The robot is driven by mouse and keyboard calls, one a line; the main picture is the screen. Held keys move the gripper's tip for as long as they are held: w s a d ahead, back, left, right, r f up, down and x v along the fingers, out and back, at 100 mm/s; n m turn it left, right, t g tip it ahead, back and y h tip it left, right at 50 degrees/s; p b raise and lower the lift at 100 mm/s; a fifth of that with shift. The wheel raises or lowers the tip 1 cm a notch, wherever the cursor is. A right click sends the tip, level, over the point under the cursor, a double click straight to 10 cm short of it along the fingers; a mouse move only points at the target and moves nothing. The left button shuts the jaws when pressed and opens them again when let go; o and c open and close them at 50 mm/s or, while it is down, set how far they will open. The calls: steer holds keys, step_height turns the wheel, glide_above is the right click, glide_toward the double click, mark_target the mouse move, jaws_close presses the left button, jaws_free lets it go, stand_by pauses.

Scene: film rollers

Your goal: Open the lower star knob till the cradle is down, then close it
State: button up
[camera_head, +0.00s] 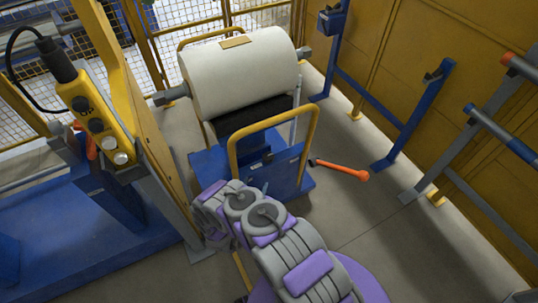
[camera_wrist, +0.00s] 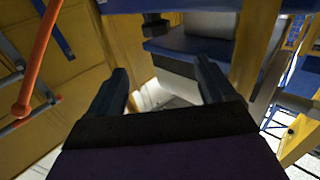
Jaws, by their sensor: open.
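A white film roll (camera_head: 240,75) rests over a black cradle (camera_head: 250,116) on a blue cart (camera_head: 270,165) with a yellow hoop handle (camera_head: 272,130). I cannot make out a star knob clearly in either view. A small dark part (camera_wrist: 156,26) shows near a blue plate (camera_wrist: 195,47) in the wrist view, but I cannot tell what it is. My arm reaches to the near side of the cart in the head view, and its gripper end is hidden there. In the wrist view my gripper (camera_wrist: 164,82) has its two dark fingers wide apart, with nothing held between them.
An orange lever (camera_head: 342,170) sticks out to the right of the cart. A yellow control pendant (camera_head: 95,115) hangs at the left by a yellow post. Blue posts (camera_head: 415,115) stand along the yellow wall at the right. Grey floor (camera_head: 375,215) is clear at right.

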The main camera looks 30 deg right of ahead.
glide_toward(269, 155)
steer(key=x, duration=0.5)
steer(key=shift+s+d+f, duration=0.1)
steer(key=shift+d+f, duration=0.05)
steer(key=shift+d, duration=0.05)
steer(key=w, duration=0.1)
steer(key=w+d+b, duration=0.1)
steer(key=w, duration=0.1)
steer(key=shift+w+d, duration=0.1)
steer(key=shift+w, duration=0.1)
steer(key=shift+w+d, duration=0.2)
steer(key=shift+d, duration=0.1)
steer(key=shift+w+d, duration=0.1)
steer(key=shift+d, duration=0.6)
steer(key=shift+a, duration=0.5)
steer(key=c, duration=0.5)
steer(key=shift+d, duration=0.15)
steer(key=c, duration=0.5)
